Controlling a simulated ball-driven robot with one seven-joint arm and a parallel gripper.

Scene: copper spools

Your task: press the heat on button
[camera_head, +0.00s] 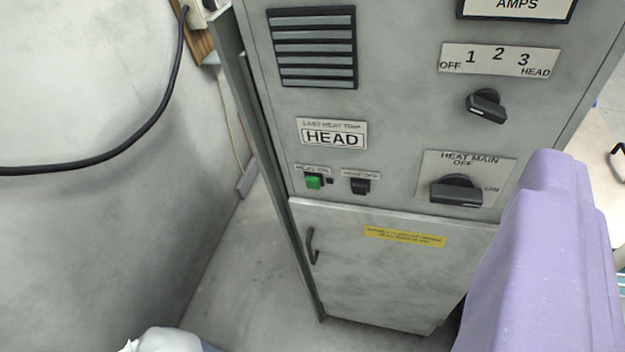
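The heat on button is a small green push button (314,182) on the grey cabinet front, under a small, hard-to-read label that seems to say "HEAT ON". A black button (359,186) sits to its right under a "HEAT OFF" label. A "HEAD" sign (333,133) is above them. A large purple block rises at the right edge, close to the camera; it looks like part of my gripper (545,250), but no pair of fingertips shows. It is well to the right of the green button and does not cover it.
The cabinet (400,110) carries a black "HEAT MAIN" knob (457,190), a selector knob (486,105) and a vent (313,48). A door (385,270) with a handle is below. A black cable (100,160) hangs at left.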

